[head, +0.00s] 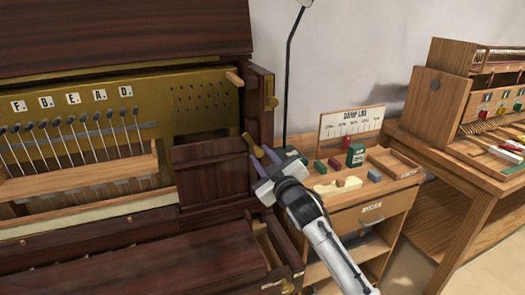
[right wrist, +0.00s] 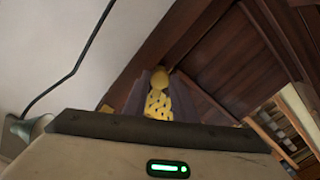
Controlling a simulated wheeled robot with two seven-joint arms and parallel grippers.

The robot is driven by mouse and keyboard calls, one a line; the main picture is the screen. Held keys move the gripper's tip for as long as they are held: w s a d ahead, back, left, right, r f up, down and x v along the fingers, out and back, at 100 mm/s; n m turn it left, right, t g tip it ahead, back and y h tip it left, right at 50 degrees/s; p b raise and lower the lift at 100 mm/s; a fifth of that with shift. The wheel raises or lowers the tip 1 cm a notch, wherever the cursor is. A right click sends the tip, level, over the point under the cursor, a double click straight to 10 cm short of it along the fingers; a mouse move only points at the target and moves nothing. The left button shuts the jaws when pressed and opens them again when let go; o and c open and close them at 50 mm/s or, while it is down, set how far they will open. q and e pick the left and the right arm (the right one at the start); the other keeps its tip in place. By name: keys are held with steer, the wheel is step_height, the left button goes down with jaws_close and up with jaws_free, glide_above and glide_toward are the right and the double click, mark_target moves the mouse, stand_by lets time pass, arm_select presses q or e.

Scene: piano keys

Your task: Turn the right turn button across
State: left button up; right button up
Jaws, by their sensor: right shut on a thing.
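My right gripper (head: 262,157) is at the right end of the piano's open front, in front of the dark wooden end post. It is shut on a small brass-yellow piece (head: 250,142), which looks like the right turn button. That piece sticks out up and left of the fingers and looks tilted. In the right wrist view, the yellow turn button (right wrist: 160,79) shows between the two dark fingers (right wrist: 158,100), above a yellow patterned strip. Its fixing to the wood is hidden. My left gripper is not in view.
A dark panel (head: 212,166) stands just left of the gripper, beside a row of hammers. Another brass fitting (head: 269,92) is higher on the end post. A side table (head: 345,203) with small blocks stands right.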

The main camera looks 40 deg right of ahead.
steer(key=n+p, duration=0.2)
steer(key=n, duration=0.3)
steer(key=shift+r+n, duration=0.15)
steer(key=shift+n, duration=0.15)
steer(key=n+p, duration=0.2)
steer(key=n, duration=0.3)
steer(key=shift+n, duration=0.4)
steer(key=o, duration=1)
steer(key=shift+o, duration=0.2)
steer(key=v, duration=1)
steer(key=shift+b, duration=0.4)
steer(key=shift+s+a, duration=0.1)
